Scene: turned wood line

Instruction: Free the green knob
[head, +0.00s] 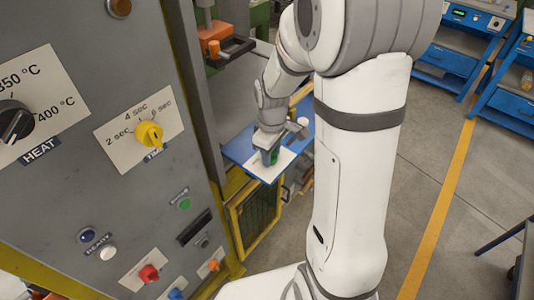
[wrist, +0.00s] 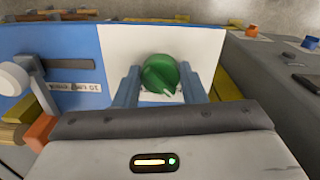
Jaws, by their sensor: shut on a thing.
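The green knob (wrist: 160,73) is round with a raised grip and sits on a white plate (wrist: 115,45) in the wrist view. The white plate is on a blue panel (wrist: 85,42). My gripper (wrist: 160,80) has one finger on each side of the green knob and is shut on it. In the head view my gripper (head: 270,155) reaches down to the blue panel (head: 236,150), and only a bit of the green knob (head: 274,158) shows beside it. The knob's base is partly hidden by the fingers, so I cannot tell how it is fixed.
A lever with a white ball end (wrist: 14,78) stands left of the knob, near a dark slot (wrist: 70,65). A grey control cabinet (head: 75,190) with a yellow knob (head: 148,134) fills the left of the head view. Open floor (head: 400,185) lies to the right.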

